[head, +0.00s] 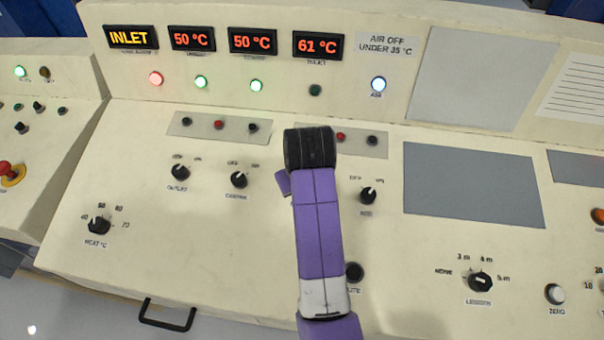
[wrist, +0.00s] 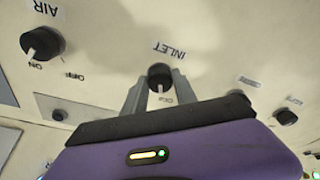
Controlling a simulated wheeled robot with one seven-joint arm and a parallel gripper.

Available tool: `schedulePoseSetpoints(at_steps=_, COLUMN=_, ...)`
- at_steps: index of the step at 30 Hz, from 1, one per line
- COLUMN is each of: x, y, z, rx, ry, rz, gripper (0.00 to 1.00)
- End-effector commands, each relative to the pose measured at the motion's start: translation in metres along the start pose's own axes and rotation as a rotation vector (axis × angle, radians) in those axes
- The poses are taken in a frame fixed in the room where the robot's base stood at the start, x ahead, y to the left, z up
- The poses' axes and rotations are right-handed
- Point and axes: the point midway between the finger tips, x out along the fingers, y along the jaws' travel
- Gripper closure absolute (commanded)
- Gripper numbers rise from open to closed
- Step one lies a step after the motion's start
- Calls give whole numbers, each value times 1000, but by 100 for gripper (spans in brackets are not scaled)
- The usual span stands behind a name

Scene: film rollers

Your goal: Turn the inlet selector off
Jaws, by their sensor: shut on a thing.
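The inlet selector (wrist: 159,74) is a round black knob below an upside-down INLET label (wrist: 170,49) in the wrist view. My gripper (wrist: 158,84) has its two grey fingers on either side of the knob and is shut on it. A light mark shows at the knob's lower edge in that view, near small text that my gripper partly covers; I cannot read the setting for sure. In the head view my gripper's dark end (head: 310,148) and purple wrist hide the selector and the fingers. The INLET display (head: 131,37) is lit amber, with a red lamp (head: 156,79) below it.
Other black knobs stand close by: one left (head: 238,180) and one right (head: 368,195) of my arm, the latter labelled AIR in the wrist view (wrist: 42,42). Small button plates (head: 195,132) lie behind.

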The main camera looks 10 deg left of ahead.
Motion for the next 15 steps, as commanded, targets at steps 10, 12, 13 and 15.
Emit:
schedulePoseSetpoints(at_steps=10, x=-2, y=0, z=-1, rx=-147, ry=0, rz=-26, gripper=100)
schedulePoseSetpoints(at_steps=12, x=-1, y=0, z=-1, rx=-158, ry=1, rz=-28, gripper=100)
schedulePoseSetpoints(at_steps=13, x=-1, y=0, z=-1, rx=-162, ry=1, rz=-29, gripper=100)
schedulePoseSetpoints(at_steps=15, x=-1, y=-1, z=-1, rx=-170, ry=2, rz=-31, gripper=100)
